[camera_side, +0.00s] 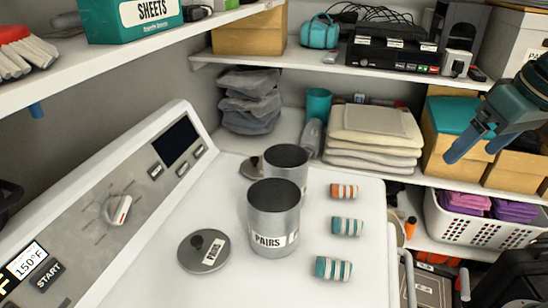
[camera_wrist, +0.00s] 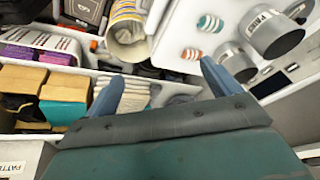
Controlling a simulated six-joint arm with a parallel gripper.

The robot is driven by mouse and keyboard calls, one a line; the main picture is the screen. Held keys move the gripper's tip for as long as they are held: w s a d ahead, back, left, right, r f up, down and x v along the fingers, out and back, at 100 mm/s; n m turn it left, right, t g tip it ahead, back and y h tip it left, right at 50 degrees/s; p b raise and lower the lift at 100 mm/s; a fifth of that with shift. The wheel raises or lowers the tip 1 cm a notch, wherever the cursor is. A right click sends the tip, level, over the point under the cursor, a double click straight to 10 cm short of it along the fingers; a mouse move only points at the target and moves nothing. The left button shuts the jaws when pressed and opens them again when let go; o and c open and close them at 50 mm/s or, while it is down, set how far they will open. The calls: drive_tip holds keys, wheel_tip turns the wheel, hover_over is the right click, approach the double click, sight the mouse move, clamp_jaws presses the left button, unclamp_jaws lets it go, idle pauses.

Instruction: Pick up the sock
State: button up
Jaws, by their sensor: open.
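Three small rolled striped socks lie in a loose row on the white machine top, right of the metal cans. One is an orange and white sock (camera_side: 344,191), the one farthest back. The middle teal and white sock (camera_side: 347,226) and the front teal and white sock (camera_side: 333,268) lie nearer. In the wrist view, the orange sock (camera_wrist: 191,54) and a teal sock (camera_wrist: 209,22) show beyond the fingers. My gripper (camera_side: 468,152) is at the upper right, open and empty, apart from the socks. Its two blue fingers (camera_wrist: 160,84) are spread wide in the wrist view.
A can labelled PAIRS (camera_side: 273,222) stands left of the socks, with another can (camera_side: 287,163) behind it. A knobbed lid (camera_side: 204,251) lies to the left. Folded towels (camera_side: 374,136) and a white basket (camera_side: 481,222) are behind and right. A shelf (camera_side: 335,66) overhangs the back.

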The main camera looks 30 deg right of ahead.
drive_tip(key=w+a+m+g, duration=0.2)
drive_tip(key=w+a+m, duration=0.1)
drive_tip(key=w, duration=0.7)
drive_tip(key=m+g, duration=0.2)
hover_over(345, 187)
drive_tip(key=shift+f, duration=2.45)
drive_tip(key=shift+s+f, duration=0.1)
drive_tip(key=shift+f, duration=4.25)
drive_tip(key=shift+f, duration=0.1)
drive_tip(key=shift+f, duration=2.45)
drive_tip(key=shift+c, duration=0.4)
drive_tip(key=c, duration=1)
